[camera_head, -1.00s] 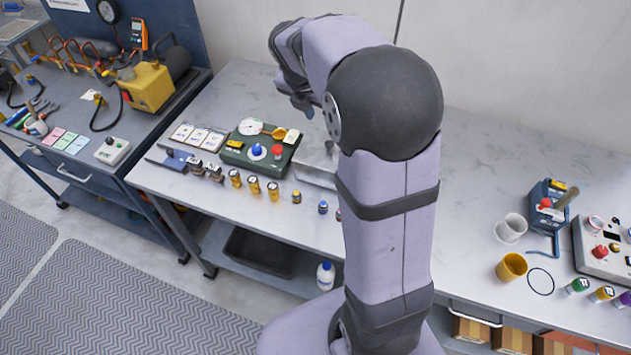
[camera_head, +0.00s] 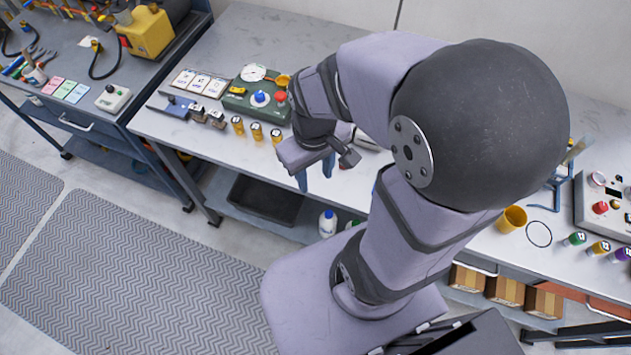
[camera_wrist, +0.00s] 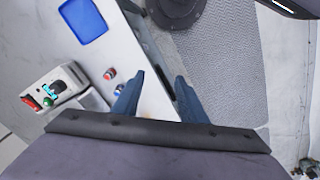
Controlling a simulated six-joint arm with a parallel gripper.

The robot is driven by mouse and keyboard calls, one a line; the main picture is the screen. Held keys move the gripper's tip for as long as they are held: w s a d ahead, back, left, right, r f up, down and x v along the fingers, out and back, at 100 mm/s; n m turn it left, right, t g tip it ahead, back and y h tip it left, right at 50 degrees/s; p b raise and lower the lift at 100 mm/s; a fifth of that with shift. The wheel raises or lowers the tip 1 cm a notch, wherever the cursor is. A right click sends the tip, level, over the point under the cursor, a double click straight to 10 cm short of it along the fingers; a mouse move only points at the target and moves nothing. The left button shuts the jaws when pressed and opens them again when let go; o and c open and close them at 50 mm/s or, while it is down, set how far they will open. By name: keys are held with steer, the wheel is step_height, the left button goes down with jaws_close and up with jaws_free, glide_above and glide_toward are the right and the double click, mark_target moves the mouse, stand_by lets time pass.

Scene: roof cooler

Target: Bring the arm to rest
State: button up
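My gripper (camera_head: 316,176) hangs in front of the workbench's front edge, fingers pointing down, with my arm folded back toward my base. Its two blue fingers stand apart with nothing between them. In the wrist view the open gripper (camera_wrist: 160,88) has the bench edge and the patterned floor mat behind its fingers. The workbench (camera_head: 190,75) stands behind my arm, which hides its middle part.
A green box with dials and knobs (camera_head: 240,105) and several small yellow-capped bottles (camera_head: 256,131) stand on the bench left of my gripper. A yellow cup (camera_head: 512,219) stands at the right. A black tray (camera_head: 265,200) lies on the shelf below. The floor mat (camera_head: 150,270) is clear.

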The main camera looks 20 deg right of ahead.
steer(key=shift+s+a+f+m, duration=0.2)
steer(key=shift+s+m, duration=0.25)
steer(key=shift+m, duration=0.05)
steer(key=shift+s+a+f+m, duration=0.15)
steer(key=shift+s+m, duration=0.3)
steer(key=shift+m, duration=0.05)
step_height(320, 180, down, 61)
steer(key=b, duration=6.1)
